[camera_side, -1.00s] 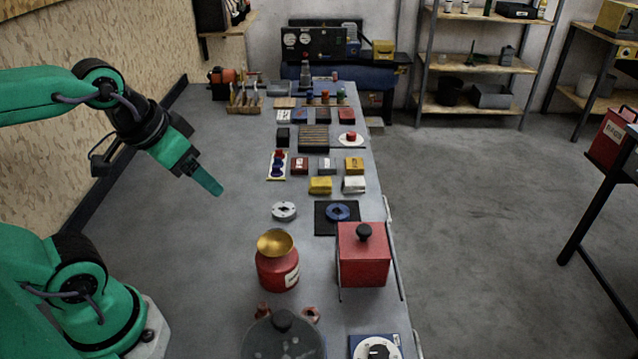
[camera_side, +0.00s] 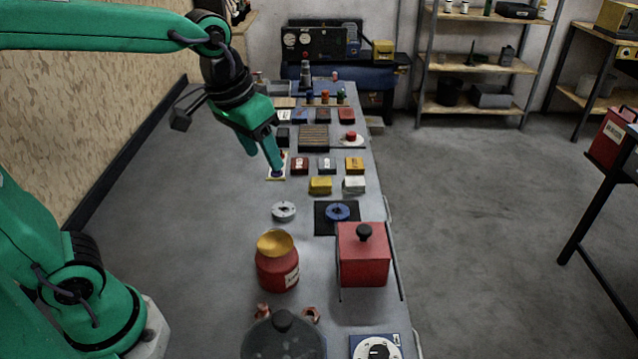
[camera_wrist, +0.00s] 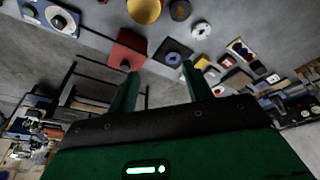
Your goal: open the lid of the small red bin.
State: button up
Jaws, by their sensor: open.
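The small red bin (camera_side: 363,268) is a square red box with a black knob on its top, at the right edge of the long grey table in the side view. Its lid looks shut. In the wrist view the red bin (camera_wrist: 125,50) shows beyond the tip of the left finger. My gripper (camera_side: 263,160) is open and empty above the table's left part, well behind the bin and to its left. In the wrist view my gripper (camera_wrist: 160,72) shows its two green fingers apart with nothing between them.
A red pot with a gold dish (camera_side: 276,262) stands left of the bin. A blue ring on a black mat (camera_side: 337,212) and a grey disc (camera_side: 284,211) lie behind it. A dark lidded pot (camera_side: 283,340) stands in front. Small boxes crowd the table farther back.

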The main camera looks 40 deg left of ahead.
jog(key=w+d+f+g, duration=0.2)
jog(key=w+d+f, duration=0.1)
jog(key=w+d, duration=0.35)
jog(key=g, duration=0.1)
send_over(364, 229)
jog(key=shift+y, duration=0.3)
notch_tip(364, 229, down, 5)
jog(key=shift+w+f, duration=0.15)
jog(key=shift+f, duration=0.05)
jog(key=shift+f, duration=0.1)
jog(key=shift+f, duration=3.8)
grip_shut()
